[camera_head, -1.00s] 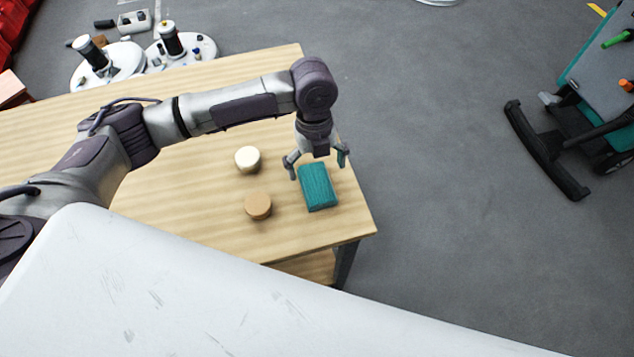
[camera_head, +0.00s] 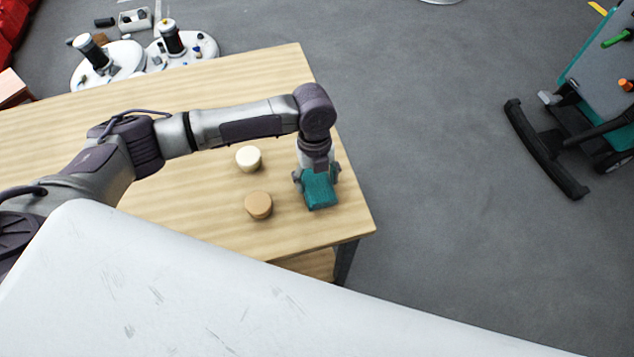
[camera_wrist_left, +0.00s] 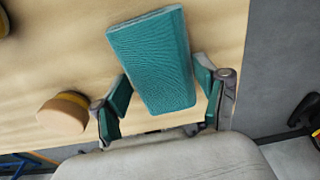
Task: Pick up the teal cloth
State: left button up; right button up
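The teal cloth (camera_head: 321,195) is a thick rectangular block lying on the wooden table (camera_head: 215,225) near its right end. My left gripper (camera_head: 317,181) is down over the cloth, with its far part hidden under the gripper. In the left wrist view the cloth (camera_wrist_left: 155,55) lies between the two teal-padded fingers of the left gripper (camera_wrist_left: 163,70). The fingers are apart, one on each side, with a narrow gap showing at the right finger. The left finger is very close to the cloth; contact there is unclear. My right gripper is not in view.
A cream round piece (camera_head: 248,158) and a tan round piece (camera_head: 258,205) stand on the table left of the cloth. The table's right edge is close by. Round white tank tops (camera_head: 186,52) stand beyond the table, and a cart (camera_head: 600,90) is far right.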

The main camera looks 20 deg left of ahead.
aim_at(318, 182)
pick_arm(q)
jog(key=shift+c, duration=1)
jog(key=shift+r, duration=0.1)
jog(key=shift+r, duration=0.5)
notch_tip(318, 182, up, 3)
jog(key=shift+w+f, duration=0.1)
jog(key=shift+f, duration=0.1)
jog(key=s+d+r, duration=0.6)
jog(key=s+r, duration=0.1)
jog(key=s, duration=0.3)
jog(key=shift+d+r+b, duration=0.15)
jog(key=shift+d+b, duration=0.1)
jog(key=shift+b, duration=0.2)
